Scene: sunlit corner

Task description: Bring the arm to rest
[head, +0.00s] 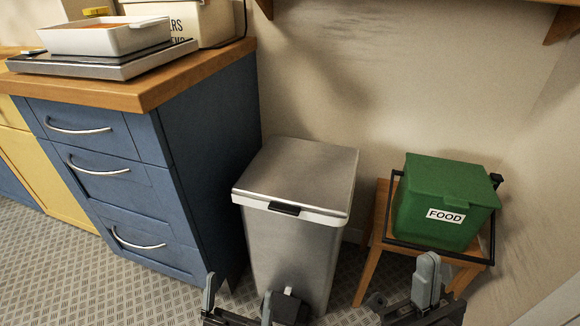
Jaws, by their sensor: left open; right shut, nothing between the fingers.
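My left gripper (238,299) is at the bottom edge of the head view, in front of the foot of the silver bin. Its two grey fingers stand apart with nothing between them. My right gripper (428,279) is at the bottom right, in front of the wooden stool. Its grey fingers are together and hold nothing. Most of both arms is out of the picture.
A silver bin (292,245) with a closed lid (298,176) stands beside a blue drawer cabinet (207,150). A green box marked FOOD (440,190), with a black frame, sits on a wooden stool (378,250). A white dish (100,38) is on the worktop (190,80).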

